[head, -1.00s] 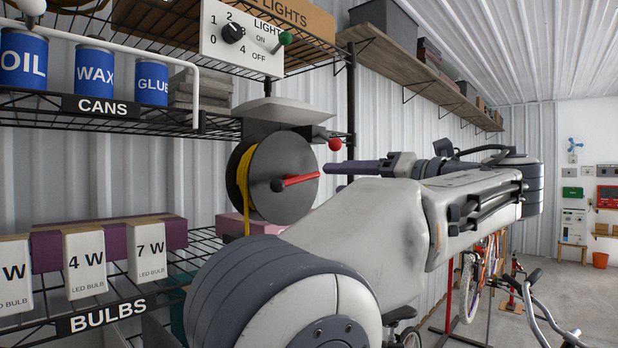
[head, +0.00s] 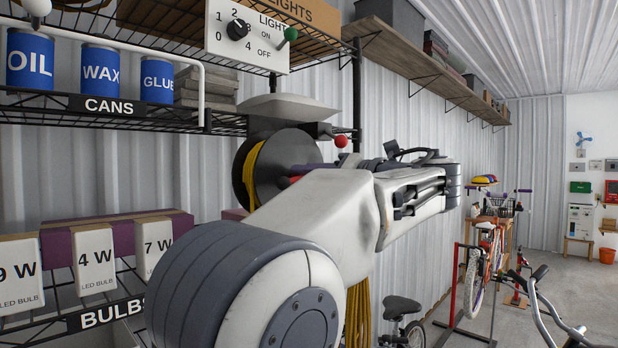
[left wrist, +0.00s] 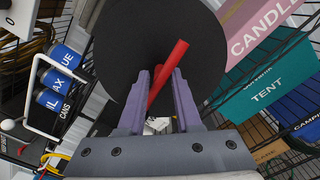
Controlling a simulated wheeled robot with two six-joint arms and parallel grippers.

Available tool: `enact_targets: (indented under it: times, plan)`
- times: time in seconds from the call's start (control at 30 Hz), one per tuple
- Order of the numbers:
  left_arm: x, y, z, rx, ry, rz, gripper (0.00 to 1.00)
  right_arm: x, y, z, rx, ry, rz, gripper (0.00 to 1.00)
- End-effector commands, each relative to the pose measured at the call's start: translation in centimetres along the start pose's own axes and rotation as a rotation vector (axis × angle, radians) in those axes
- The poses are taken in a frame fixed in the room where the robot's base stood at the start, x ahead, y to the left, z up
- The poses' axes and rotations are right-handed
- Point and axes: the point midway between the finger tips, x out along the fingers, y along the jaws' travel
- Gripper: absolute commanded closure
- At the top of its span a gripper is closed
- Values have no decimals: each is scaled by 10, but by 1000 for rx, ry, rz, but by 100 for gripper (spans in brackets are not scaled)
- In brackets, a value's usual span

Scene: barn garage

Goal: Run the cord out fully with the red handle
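The cord reel (head: 283,152) is a black disc with yellow cord (head: 250,172) at its left edge; my left arm covers its lower part. In the left wrist view the black disc (left wrist: 125,45) fills the upper middle, and the red handle (left wrist: 169,70) sticks out at a slant. My left gripper (left wrist: 158,72) is at the handle, its two purple fingers on either side of it with a gap between them. I cannot see clear contact of both fingers with the handle. In the head view the fingertips are mostly hidden behind my arm. My right gripper is out of view.
Wire shelves with blue cans (head: 101,67) and bulb boxes (head: 96,258) stand at the left. A light switch panel (head: 245,36) and a red ball knob (head: 341,141) are near the reel. Yellow cord coils (head: 357,312) hang below my arm. Bicycles (head: 483,262) stand at the right.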

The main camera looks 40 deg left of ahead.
Motion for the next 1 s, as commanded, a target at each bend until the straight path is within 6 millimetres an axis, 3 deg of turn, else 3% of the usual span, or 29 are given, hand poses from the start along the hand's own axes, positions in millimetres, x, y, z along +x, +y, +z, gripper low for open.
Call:
enact_targets:
  times: [0.03,0.07,1.0]
  plan:
    - [0,0,0,0,0,-1,92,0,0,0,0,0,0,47]
    - [0,0,0,0,0,-1,100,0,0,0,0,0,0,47]
    - [0,0,0,0,0,-1,100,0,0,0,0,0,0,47]
